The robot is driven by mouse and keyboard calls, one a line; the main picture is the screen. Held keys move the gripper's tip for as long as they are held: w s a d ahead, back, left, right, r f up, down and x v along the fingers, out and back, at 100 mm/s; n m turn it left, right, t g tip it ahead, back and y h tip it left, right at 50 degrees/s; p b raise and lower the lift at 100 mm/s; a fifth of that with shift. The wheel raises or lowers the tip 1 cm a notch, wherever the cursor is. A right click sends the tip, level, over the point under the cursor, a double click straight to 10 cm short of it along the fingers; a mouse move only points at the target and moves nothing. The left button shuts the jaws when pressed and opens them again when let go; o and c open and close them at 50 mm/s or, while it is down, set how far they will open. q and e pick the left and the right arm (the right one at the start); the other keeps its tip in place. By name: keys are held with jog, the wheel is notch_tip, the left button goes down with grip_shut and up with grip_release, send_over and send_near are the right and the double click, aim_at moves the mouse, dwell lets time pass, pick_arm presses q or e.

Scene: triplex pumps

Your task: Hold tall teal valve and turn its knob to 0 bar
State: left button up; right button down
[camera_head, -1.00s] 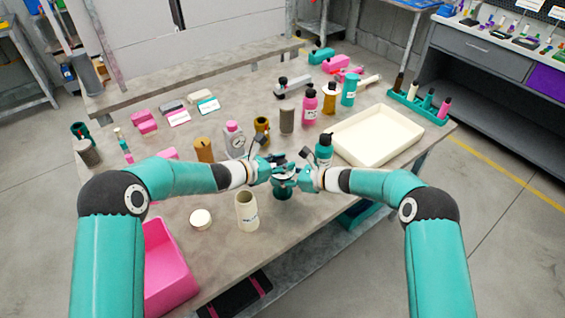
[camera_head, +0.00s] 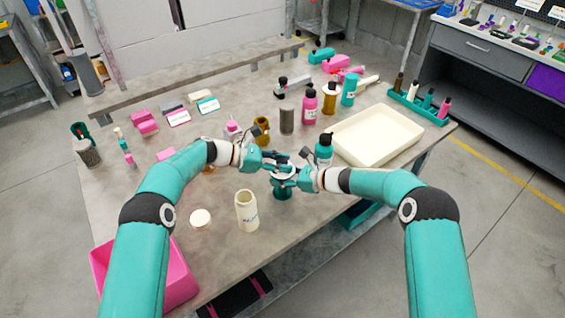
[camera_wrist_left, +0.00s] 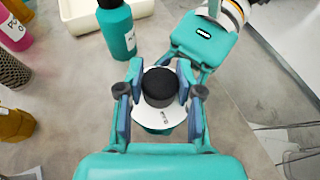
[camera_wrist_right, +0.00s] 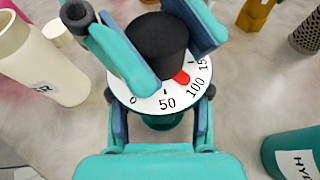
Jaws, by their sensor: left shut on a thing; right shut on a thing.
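The tall teal valve (camera_head: 282,190) stands upright near the table's front edge, with a white dial (camera_wrist_right: 130,92) and black knob (camera_wrist_right: 157,45) on top. My left gripper (camera_head: 276,163) reaches in from the left and is shut on the black knob, which also shows in the left wrist view (camera_wrist_left: 159,87). My right gripper (camera_head: 290,176) is shut on the teal body just under the dial; the exact contact is partly hidden.
A teal bottle (camera_head: 323,150) stands close behind my right gripper. A cream bottle (camera_head: 247,211) and a round cream lid (camera_head: 201,219) are in front and left. A cream tray (camera_head: 372,136) lies to the right, and a pink bin (camera_head: 176,280) is at front left.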

pick_arm(q)
jog(key=shift+a+r, duration=0.1)
jog(key=shift+r, duration=0.05)
jog(key=o, duration=1.2)
jog(key=v, duration=1.2)
jog(key=shift+w, duration=0.1)
